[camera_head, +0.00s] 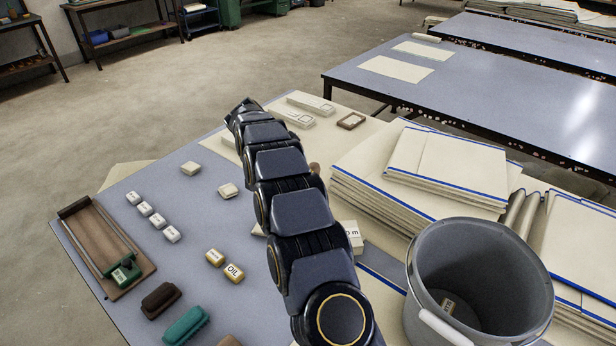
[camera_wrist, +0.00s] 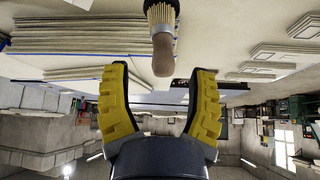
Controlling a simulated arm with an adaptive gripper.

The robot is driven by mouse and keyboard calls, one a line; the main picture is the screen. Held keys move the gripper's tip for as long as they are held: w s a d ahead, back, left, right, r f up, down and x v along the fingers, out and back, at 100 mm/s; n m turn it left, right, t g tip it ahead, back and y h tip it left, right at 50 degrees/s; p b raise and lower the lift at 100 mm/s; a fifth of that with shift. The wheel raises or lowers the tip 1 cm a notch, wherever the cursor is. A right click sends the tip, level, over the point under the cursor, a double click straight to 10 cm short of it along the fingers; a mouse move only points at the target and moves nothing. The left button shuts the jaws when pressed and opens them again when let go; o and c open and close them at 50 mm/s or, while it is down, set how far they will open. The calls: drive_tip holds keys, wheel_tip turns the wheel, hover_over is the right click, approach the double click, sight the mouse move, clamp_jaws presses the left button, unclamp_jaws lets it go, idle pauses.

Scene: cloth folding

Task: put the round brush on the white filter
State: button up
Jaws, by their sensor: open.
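The round brush (camera_wrist: 162,50) shows in the wrist view at the top middle, with pale bristles at the top and a rounded brown handle end pointing toward my gripper. My gripper (camera_wrist: 159,73) has two yellow ridged fingers spread apart. The handle end appears between the fingertips, with gaps on both sides and no grip on it. In the head view my arm hides the gripper and most of the brush; a small brown bit shows beside the arm. I cannot tell for sure which pale item is the white filter; pale folded pieces (camera_head: 310,103) lie behind my arm.
Stacked cream cloths with blue edges (camera_head: 420,180) and a grey bucket (camera_head: 430,262) stand on the right.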

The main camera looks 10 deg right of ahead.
drive_tip(key=shift+v, duration=1.3)
drive_tip(key=s+d+r+n+g+y, duration=0.15)
drive_tip(key=s+r, duration=0.25)
drive_tip(key=s, duration=0.4)
drive_tip(key=s+d+r+n+g+y, duration=0.1)
drive_tip(key=s+d+r+n, duration=0.15)
drive_tip(key=s, duration=0.55)
drive_tip(key=s+d+r+n+g+y, duration=0.1)
drive_tip(key=s+d+r+n, duration=0.2)
drive_tip(key=s, duration=0.5)
drive_tip(key=s+n+g+y, duration=0.2)
drive_tip(key=s+n, duration=0.1)
drive_tip(key=s, duration=2)
drive_tip(key=shift+s+a+f+n, duration=0.2)
drive_tip(key=shift+s+a+n, duration=0.1)
drive_tip(key=shift+n, duration=0.1)
